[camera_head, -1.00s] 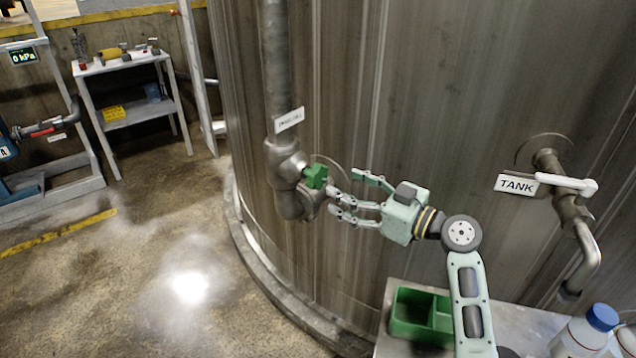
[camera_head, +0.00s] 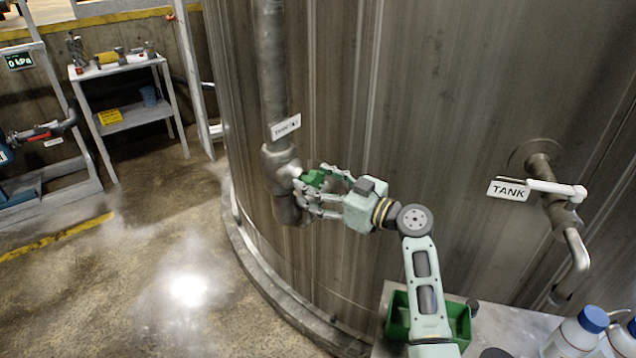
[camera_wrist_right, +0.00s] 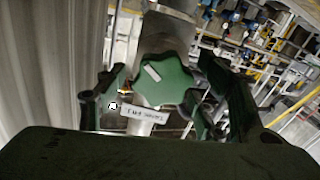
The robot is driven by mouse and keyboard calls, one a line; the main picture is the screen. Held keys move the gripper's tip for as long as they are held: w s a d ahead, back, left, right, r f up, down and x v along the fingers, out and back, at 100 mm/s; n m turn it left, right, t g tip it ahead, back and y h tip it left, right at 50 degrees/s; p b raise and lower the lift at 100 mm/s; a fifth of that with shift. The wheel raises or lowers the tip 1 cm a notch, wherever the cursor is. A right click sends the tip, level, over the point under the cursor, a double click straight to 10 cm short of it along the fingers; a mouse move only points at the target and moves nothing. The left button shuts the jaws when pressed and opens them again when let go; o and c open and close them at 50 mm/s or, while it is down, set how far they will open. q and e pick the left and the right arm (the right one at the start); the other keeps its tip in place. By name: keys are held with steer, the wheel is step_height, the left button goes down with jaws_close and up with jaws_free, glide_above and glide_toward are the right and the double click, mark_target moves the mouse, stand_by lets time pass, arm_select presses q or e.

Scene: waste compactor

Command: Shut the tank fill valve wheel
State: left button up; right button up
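The tank fill valve wheel is a small green lobed handwheel (camera_head: 316,178) on the grey valve body (camera_head: 282,168) of the vertical pipe by the tank wall. My right gripper (camera_head: 318,190) is at the wheel, with its fingers spread on either side of it. In the right wrist view the wheel (camera_wrist_right: 166,80) lies between the open fingers (camera_wrist_right: 160,95). A gap shows on its left side; the right fingers are very close, and contact cannot be told. Fingers hide part of the wheel in the head view. My left gripper is not in view.
A white label (camera_head: 285,127) hangs on the pipe above the valve. The large metal tank (camera_head: 440,120) stands close behind my right arm. A TANK-labelled tap (camera_head: 555,190), a green bin (camera_head: 398,318) and blue-capped bottles (camera_head: 580,332) are at right. Floor at left is clear.

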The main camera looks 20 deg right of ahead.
steer(key=c, duration=1)
